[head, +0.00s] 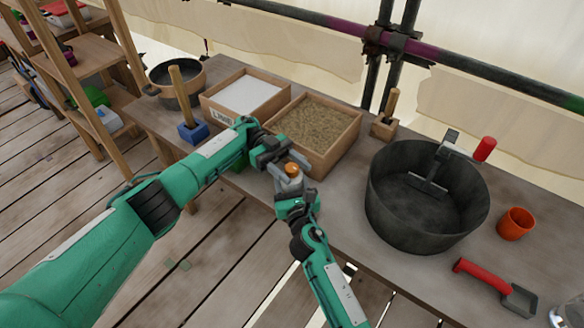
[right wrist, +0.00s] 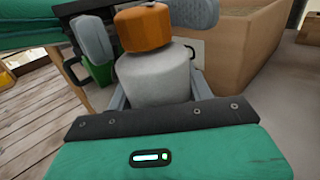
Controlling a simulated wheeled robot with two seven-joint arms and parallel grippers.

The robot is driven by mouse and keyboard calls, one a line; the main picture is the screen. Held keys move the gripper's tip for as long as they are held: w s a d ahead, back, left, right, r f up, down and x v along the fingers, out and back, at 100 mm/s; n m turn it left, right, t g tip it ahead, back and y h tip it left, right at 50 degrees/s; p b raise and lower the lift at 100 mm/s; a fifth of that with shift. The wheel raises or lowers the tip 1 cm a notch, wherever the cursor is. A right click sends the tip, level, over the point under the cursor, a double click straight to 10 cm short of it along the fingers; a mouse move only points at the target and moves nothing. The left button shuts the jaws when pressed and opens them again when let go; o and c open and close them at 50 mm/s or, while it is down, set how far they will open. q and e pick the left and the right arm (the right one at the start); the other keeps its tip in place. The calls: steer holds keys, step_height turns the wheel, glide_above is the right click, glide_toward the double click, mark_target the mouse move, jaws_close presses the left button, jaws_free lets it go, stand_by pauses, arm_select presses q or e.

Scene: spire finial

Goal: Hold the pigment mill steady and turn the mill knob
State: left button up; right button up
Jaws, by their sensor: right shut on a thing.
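The pigment mill, a small light grey cylinder (right wrist: 160,78), is held just off the table's front edge. Its orange mill knob (head: 292,169) is on top and also shows in the right wrist view (right wrist: 143,27). My right gripper (head: 292,190) is shut on the mill's body from the front, and the mill looks upright. My left gripper (head: 281,160) comes from the left and is open at the knob. Its grey fingers show on either side of the knob in the right wrist view, and I cannot tell whether they touch it.
Behind the grippers stand a wooden box of sand (head: 318,160) and a box of white lime (head: 214,108). A large dark tub (head: 425,240) is at right, with an orange cup (head: 514,224) and a red-handled scoop (head: 485,278). A blue block-based brush (head: 193,134) stands at left.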

mark_target(291, 167)
arm_select(q)
steer(key=shift+r, duration=0.1)
step_height(291, 167, up, 10)
steer(key=shift+f, duration=0.1)
stand_by(0.5)
steer(key=shift+a+f, duration=0.15)
steer(key=shift+f, duration=0.05)
steer(key=s+a+f+n+t+h, duration=0.1)
steer(key=a+f+n+t, duration=0.4)
steer(key=a+n+t, duration=0.8)
steer(key=d+f+m, duration=0.1)
steer(key=d, duration=0.3)
steer(key=d+f+t, duration=0.1)
steer(key=d, duration=0.4)
steer(key=w+d+f+m, duration=0.1)
steer(key=d+f, duration=0.1)
steer(key=d, duration=0.2)
steer(key=shift+d+m+t, duration=0.15)
steer(key=shift+m+t, duration=0.15)
steer(key=shift+t, duration=0.1)
steer(key=shift+c, duration=0.3)
